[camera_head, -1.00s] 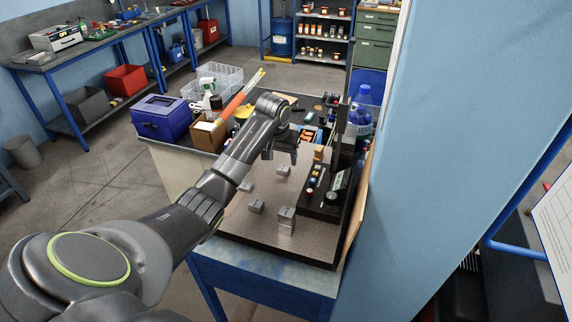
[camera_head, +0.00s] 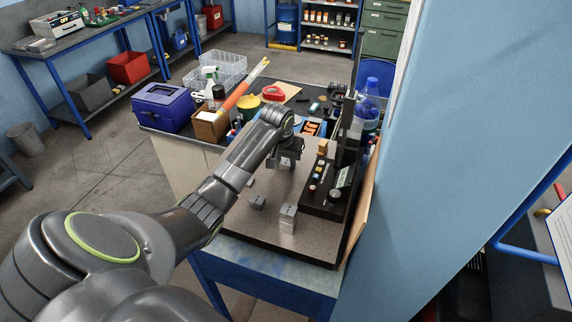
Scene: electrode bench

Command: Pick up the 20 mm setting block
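Several grey metal setting blocks stand on the speckled plate (camera_head: 262,229) in the head view. A tall one (camera_head: 288,218) is at the front, a small one (camera_head: 257,202) is left of it, and another (camera_head: 249,183) is partly behind my arm. A further block (camera_head: 285,163) shows at my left gripper. No size marks are readable, so I cannot tell which is the 20 mm one. My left gripper (camera_head: 285,159) is low over the plate, pointing down, its fingers apart around that further block. Contact is not visible. My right gripper is not in view.
A black instrument base with knobs (camera_head: 322,204) and a dark upright column (camera_head: 350,135) stand right of the blocks. A small wooden block (camera_head: 322,147) is behind. A blue box (camera_head: 164,108), a brown carton (camera_head: 211,125) and a blue-capped bottle (camera_head: 369,104) stand around the bench.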

